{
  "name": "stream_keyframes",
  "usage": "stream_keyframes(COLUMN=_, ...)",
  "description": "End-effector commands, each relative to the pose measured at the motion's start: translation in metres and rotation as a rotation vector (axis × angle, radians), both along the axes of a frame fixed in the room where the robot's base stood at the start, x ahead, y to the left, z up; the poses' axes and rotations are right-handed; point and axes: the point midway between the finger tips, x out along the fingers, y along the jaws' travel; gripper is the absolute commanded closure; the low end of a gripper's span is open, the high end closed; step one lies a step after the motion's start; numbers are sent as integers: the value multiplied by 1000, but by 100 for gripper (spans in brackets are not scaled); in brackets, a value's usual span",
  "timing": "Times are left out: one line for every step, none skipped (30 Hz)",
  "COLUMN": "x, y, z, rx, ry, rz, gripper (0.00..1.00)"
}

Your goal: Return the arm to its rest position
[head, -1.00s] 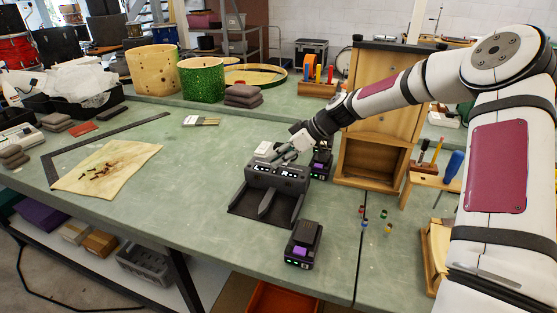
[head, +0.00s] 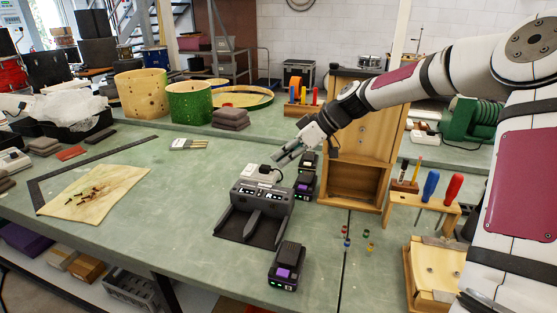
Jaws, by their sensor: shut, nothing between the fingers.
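My arm reaches in from the right side of the head view. My gripper (head: 286,156) is shut and empty, in the air above and behind the dark charger dock (head: 262,196) on the green bench. Its fingers point down and to the left. The fingertips look close to the white block (head: 262,174) at the back of the dock, but I cannot tell the exact gap. A black battery pack (head: 305,176) stands just right of the dock. Another battery pack (head: 287,267) with a purple label stands in front of it.
A rack with screwdrivers (head: 427,205) and small coloured pieces (head: 367,240) are at the right. Drum shells (head: 190,103) stand at the back left.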

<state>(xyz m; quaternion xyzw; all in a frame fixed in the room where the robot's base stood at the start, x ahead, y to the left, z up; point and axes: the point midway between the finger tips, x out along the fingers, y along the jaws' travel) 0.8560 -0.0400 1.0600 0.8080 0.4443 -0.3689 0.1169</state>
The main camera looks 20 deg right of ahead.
Motion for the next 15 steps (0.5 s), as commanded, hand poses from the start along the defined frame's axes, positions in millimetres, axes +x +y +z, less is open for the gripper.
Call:
stream_keyframes(x=0, y=0, z=0, rx=0, ry=0, rz=0, gripper=100)
stream_keyframes(x=0, y=0, z=0, rx=0, ry=0, rz=0, gripper=100)
stream_keyframes(x=0, y=0, z=0, rx=0, ry=0, rz=0, gripper=100)
stream_keyframes(x=0, y=0, z=0, rx=0, ry=0, rz=0, gripper=100)
stream_keyframes(x=0, y=0, z=0, rx=0, ry=0, rz=0, gripper=100)
stream_keyframes(x=0, y=0, z=0, rx=0, ry=0, rz=0, gripper=100)
stream_keyframes(x=0, y=0, z=0, rx=0, ry=0, rz=0, gripper=100)
stream_keyframes(x=0, y=0, z=0, rx=0, ry=0, rz=0, gripper=100)
stream_keyframes(x=0, y=0, z=0, rx=0, ry=0, rz=0, gripper=100)
stream_keyframes(x=0, y=0, z=0, rx=0, ry=0, rz=0, gripper=100)
stream_keyframes(x=0, y=0, z=0, rx=-1, ry=1, rz=0, gripper=100)
stream_keyframes(x=-1, y=2, z=0, rx=-5, ry=5, rz=1, gripper=100)
stream_keyframes(x=-3, y=3, z=-1, rx=-11, ry=10, rz=1, gripper=100)
stream_keyframes(x=-5, y=6, z=-1, rx=-21, ry=19, rz=3, gripper=100)
stream_keyframes(x=-9, y=11, z=-1, rx=-38, ry=34, rz=6, gripper=100)
